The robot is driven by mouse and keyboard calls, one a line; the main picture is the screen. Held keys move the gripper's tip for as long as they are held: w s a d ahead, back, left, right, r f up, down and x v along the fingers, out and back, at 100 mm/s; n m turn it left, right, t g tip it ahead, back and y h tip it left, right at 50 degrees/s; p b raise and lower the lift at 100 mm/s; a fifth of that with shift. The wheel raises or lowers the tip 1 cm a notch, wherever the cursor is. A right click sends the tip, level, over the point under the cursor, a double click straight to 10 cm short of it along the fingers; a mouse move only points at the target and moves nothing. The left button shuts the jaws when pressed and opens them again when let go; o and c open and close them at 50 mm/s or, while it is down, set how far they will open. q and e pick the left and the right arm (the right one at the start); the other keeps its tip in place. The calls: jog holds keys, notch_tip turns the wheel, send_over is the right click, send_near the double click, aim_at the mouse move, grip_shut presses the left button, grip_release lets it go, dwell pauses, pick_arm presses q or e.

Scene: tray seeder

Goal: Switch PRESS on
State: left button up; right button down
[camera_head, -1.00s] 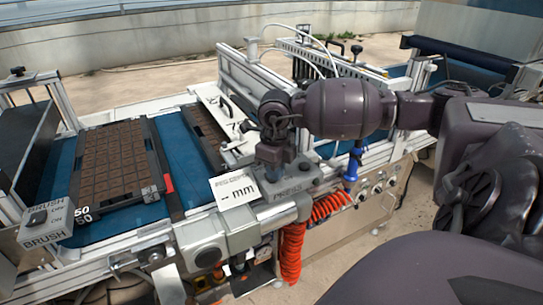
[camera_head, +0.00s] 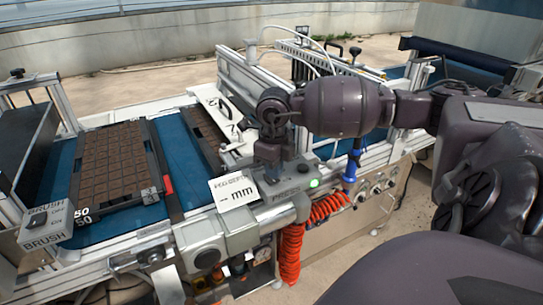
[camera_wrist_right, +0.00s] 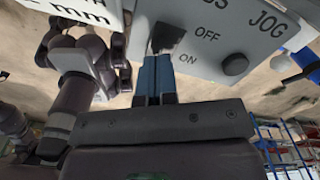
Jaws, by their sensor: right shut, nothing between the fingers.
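The PRESS control box (camera_head: 298,196) is a grey box on the machine's front rail, with a lit green lamp (camera_head: 314,183) on its top. My right gripper (camera_head: 271,177) points down onto the box's top and partly hides its lettering. In the right wrist view, the black switch (camera_wrist_right: 166,37) sits beside the OFF and ON labels. My right gripper's blue fingertips (camera_wrist_right: 155,62) are shut, empty and right at the switch; I cannot tell whether they touch it. My left gripper is not in view.
A display reading "-- mm" (camera_head: 234,190) stands left of the PRESS box. A BRUSH box (camera_head: 46,226) is at the far left. A soil-filled tray (camera_head: 112,165) lies on the blue belt (camera_head: 183,150). Red coiled hoses (camera_head: 291,253) hang below the rail.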

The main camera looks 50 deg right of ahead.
jog(key=shift+r+p, duration=0.95)
jog(key=shift+r, duration=1.75)
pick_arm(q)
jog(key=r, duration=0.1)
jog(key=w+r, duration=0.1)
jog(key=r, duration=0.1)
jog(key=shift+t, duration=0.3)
